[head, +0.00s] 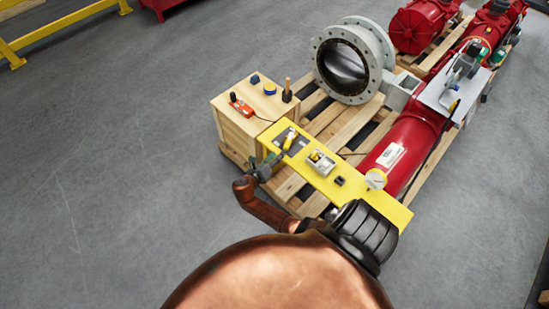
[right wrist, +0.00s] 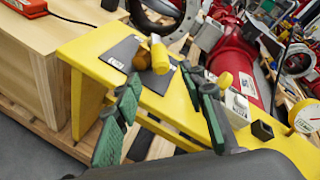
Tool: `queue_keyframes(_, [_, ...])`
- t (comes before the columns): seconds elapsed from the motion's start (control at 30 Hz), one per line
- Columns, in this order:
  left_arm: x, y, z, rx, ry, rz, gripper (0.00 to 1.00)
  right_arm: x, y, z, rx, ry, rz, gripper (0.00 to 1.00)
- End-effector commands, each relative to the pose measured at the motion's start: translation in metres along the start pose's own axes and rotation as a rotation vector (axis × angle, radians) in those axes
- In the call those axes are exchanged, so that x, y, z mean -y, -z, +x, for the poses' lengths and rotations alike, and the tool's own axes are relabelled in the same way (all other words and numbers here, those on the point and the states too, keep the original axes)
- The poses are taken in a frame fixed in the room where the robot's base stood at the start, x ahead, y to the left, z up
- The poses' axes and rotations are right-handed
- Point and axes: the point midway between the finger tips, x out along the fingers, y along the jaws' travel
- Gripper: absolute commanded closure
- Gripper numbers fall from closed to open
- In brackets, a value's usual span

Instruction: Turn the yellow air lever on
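The yellow air lever (head: 289,139) sits on a dark plate near the far left end of a yellow bench (head: 325,185). In the right wrist view the lever (right wrist: 159,53) is a yellow handle standing up beside a brass-coloured body (right wrist: 142,60). My right gripper (head: 270,162) is just in front of the bench's left end, close to the lever. In the right wrist view its green-padded fingers (right wrist: 168,84) are spread apart with nothing between them. The lever shows beyond the fingertips, apart from them. My left gripper is not in view.
A grey box with a yellow knob (head: 320,162), a small black block (head: 339,181) and a round gauge (head: 375,179) stand along the bench. A wooden crate (head: 237,130) with tools is to the left. A red actuator (head: 408,145) lies behind. Floor at left is clear.

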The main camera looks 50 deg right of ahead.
Motion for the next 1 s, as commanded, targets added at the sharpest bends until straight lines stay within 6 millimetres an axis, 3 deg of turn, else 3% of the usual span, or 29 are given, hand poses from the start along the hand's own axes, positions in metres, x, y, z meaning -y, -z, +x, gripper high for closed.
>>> queue_keyframes(0.2, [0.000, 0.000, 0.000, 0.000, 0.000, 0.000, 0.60, 0.000, 0.001, -0.018, 0.000, 0.000, -0.001, 0.62])
queue_keyframes(0.53, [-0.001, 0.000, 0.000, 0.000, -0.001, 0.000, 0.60, 0.000, 0.001, -0.019, -0.001, -0.001, 0.000, 0.66])
queue_keyframes(0.67, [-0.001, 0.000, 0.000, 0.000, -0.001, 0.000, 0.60, -0.010, 0.030, -0.013, -0.043, -0.043, 0.044, 0.75])
queue_keyframes(0.77, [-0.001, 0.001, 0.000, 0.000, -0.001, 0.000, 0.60, -0.028, 0.095, -0.004, -0.151, -0.124, 0.159, 0.82])
queue_keyframes(0.87, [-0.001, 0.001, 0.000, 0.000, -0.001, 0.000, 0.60, -0.049, 0.196, -0.003, -0.348, -0.207, 0.367, 0.89])
queue_keyframes(0.9, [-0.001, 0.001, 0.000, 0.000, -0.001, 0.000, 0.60, -0.054, 0.242, -0.007, -0.448, -0.225, 0.474, 0.91])
queue_keyframes(0.97, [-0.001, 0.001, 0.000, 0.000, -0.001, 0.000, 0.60, -0.057, 0.311, -0.017, -0.605, -0.223, 0.646, 0.95])
queue_keyframes(1.0, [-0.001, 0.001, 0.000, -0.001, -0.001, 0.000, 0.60, -0.056, 0.354, -0.027, -0.713, -0.202, 0.769, 0.98])
